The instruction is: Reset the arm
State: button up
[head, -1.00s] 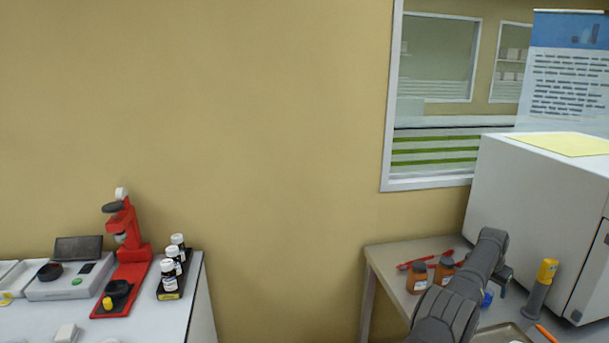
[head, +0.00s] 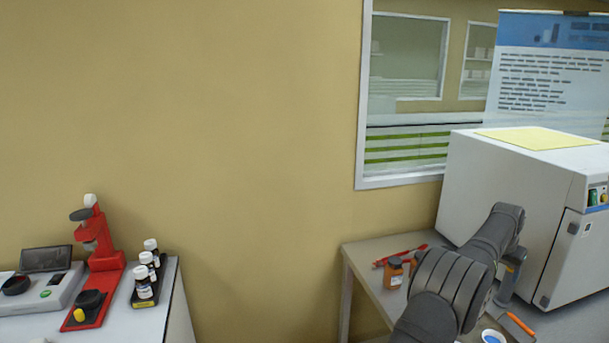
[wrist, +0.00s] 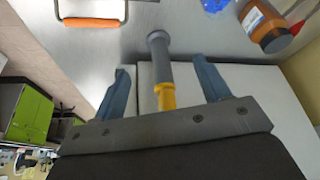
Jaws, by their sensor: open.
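My gripper (wrist: 160,66) is open, with its two blue fingers spread apart in the wrist view. A grey cylindrical tool with a yellow end (wrist: 166,96) shows between the fingers, with gaps on both sides. I cannot tell how far it stands from the fingers in depth. In the head view my arm reaches over the right table, and its end is near the front of the white cabinet. The fingers do not show clearly there.
The large white cabinet (head: 500,185) stands at the back right. An orange-brown bottle (head: 393,272) and red tools (head: 402,255) lie left of my arm. An orange handle (head: 521,325) is at front right. The left bench (head: 150,325) holds a red instrument (head: 106,262) and several vials (head: 144,284).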

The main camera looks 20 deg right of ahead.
notch_tip(320, 180, up, 6)
jog(key=w+a+n, duration=0.2)
jog(key=w+a, duration=0.6)
jog(key=w, duration=0.3)
jog(key=shift+w+a+f+n+t, duration=0.2)
jog(key=shift+w+n+t, duration=0.1)
jog(key=shift+t, duration=0.1)
